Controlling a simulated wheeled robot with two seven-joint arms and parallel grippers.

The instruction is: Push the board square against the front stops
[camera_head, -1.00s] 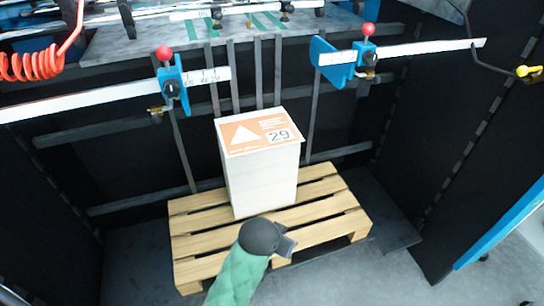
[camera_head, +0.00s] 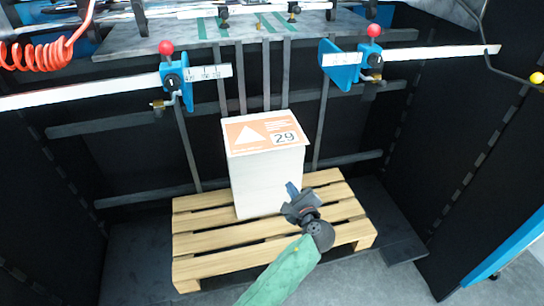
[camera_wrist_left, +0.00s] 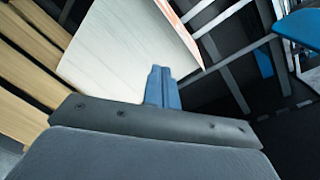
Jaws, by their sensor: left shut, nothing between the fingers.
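A stack of white boards (camera_head: 268,182) stands upright on the wooden pallet (camera_head: 215,240). Its top carries an orange and white label sheet (camera_head: 262,131) marked 29. Dark upright bars (camera_head: 266,80) rise behind the stack; I cannot tell whether the boards touch them. My left gripper (camera_head: 292,189) is shut and empty, at the lower right of the stack's near side. In the left wrist view its blue fingertips (camera_wrist_left: 163,86) overlap the white stack face (camera_wrist_left: 115,45) near its edge; contact cannot be told. My right gripper is not in view.
Two blue guide blocks with red knobs, one left (camera_head: 174,78) and one right (camera_head: 368,58), sit on white scale rails above the stack. A red coiled hose (camera_head: 40,55) hangs at upper left. Dark walls flank the pallet; its front left slats are bare.

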